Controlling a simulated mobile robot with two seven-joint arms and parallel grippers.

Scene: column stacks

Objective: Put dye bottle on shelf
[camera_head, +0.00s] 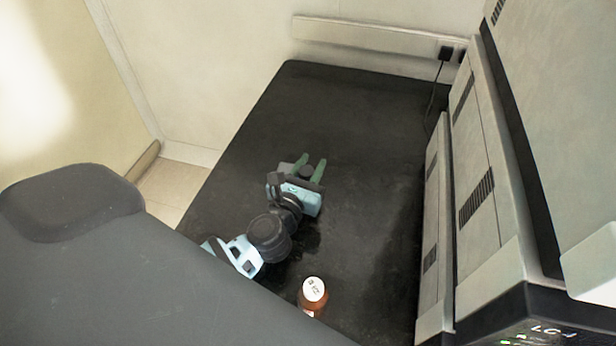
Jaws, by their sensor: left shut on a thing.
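My left gripper (311,166), with green fingers, is over the dark bench top. It is shut on a small dark round thing (306,171), which is mostly hidden by the gripper; I cannot tell whether it is the dye bottle. An amber bottle (313,304) with a white, marked cap stands upright at the lower middle, apart from the gripper and to the right of my left forearm. I cannot make out its label. No shelf can be clearly made out. My right gripper is not in view.
Tall grey instrument stacks (475,190) with vents line the right side of the black bench (340,105). A black plug and cable (445,53) hang at the back wall. The bench's far part is clear. Its left edge drops to the floor (167,185).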

